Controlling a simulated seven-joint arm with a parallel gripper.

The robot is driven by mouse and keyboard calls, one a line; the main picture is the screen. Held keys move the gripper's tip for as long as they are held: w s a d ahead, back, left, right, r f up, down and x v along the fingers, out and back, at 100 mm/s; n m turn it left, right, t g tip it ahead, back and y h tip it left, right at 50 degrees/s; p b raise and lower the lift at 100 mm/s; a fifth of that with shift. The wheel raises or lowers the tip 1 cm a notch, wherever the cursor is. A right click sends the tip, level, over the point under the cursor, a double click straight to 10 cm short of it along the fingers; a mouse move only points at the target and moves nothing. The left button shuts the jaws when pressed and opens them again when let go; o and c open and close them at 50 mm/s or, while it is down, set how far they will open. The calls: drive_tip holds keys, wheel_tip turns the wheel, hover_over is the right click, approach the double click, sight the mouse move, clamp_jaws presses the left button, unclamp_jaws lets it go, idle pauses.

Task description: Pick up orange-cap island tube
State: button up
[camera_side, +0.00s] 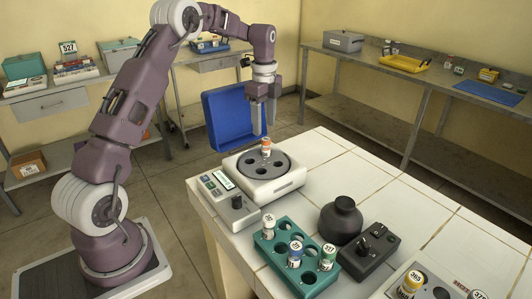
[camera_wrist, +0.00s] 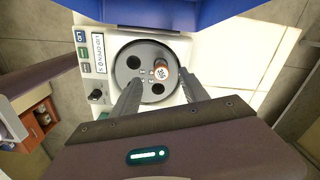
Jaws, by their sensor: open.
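My gripper (camera_side: 264,126) is open and points down just above the tube in the side view. In the wrist view my gripper's two fingers (camera_wrist: 160,81) are spread, one to each side of the tube in the picture. Nothing is between them that I can see being held.
A teal rack (camera_side: 275,264) with several capped tubes stands in front, beside a dark round vessel (camera_side: 341,221) and a black control box (camera_side: 369,249). Another rack (camera_side: 439,292) is at bottom right. White tiles at right are clear.

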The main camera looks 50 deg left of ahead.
sight(266, 139)
wheel_tip(266, 139, down, 7)
drive_tip(key=shift+w+d+r, duration=0.1)
drive_tip(key=shift+d, duration=0.05)
clamp_jaws()
